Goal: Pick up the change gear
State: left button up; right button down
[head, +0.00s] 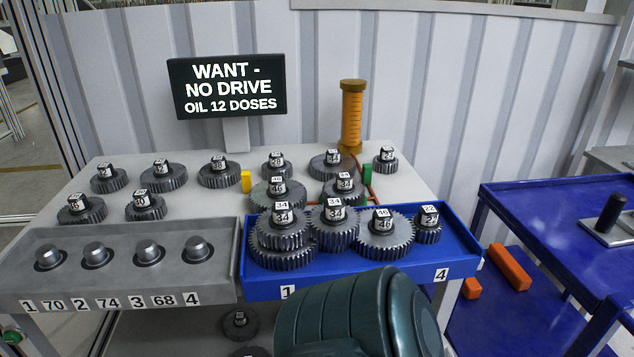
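Several dark toothed gears with numbered hub tags are in the head view, and I cannot tell which one the task means. In the blue tray (459,244) sit a stacked gear tagged 34 (284,237), another gear tagged 34 (335,235), a gear tagged 46 (384,237) and a small gear, apparently tagged 22 (428,234). More gears stand on the grey table behind, such as one at the back left (108,183) and a small one at the back right (386,162). Neither gripper is in view.
A grey tray (215,288) with short pegs stands left of the blue one. A sign (227,87) reads "WANT - NO DRIVE OIL 12 DOSES". An orange cylinder (351,118) stands at the back. A blue cart (560,225) is at right. Two gears lie below the table.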

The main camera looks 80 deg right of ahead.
aim_at(332, 222)
jog(key=k+l+z, duration=0.15)
jog(key=z, duration=2.2)
jog(key=k+j+z, duration=0.1)
jog(key=z, duration=0.25)
jog(key=k+z, duration=0.15)
jog(key=z, duration=0.2)
jog(key=k+j+z, duration=0.1)
jog(key=z, duration=0.25)
jog(key=k, duration=0.05)
